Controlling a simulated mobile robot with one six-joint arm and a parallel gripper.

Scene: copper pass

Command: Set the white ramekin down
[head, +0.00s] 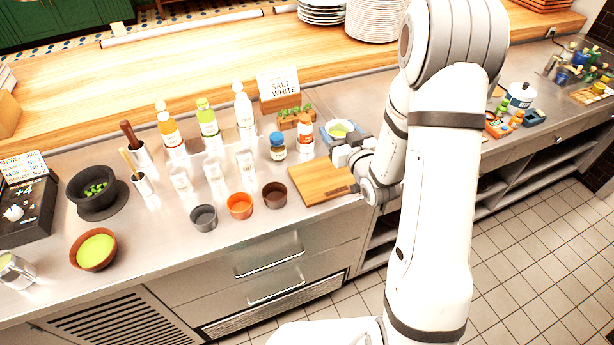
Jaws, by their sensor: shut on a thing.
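The white ramekin (327,130) is a small pale round dish with green contents, just behind the wooden cutting board. My gripper (343,148) reaches in from the right and is shut on the ramekin's near side. The gripper and wrist hide part of the dish's near wall and its underside. I cannot tell whether its base touches the steel counter (255,185) or hangs just above it.
The cutting board (318,181) lies in front of the gripper. Grey (203,217), orange (239,206) and brown (274,195) cups stand left of it. Blue-lidded (278,146) and orange-lidded (305,132) jars and a herb box (294,118) stand close left of the ramekin.

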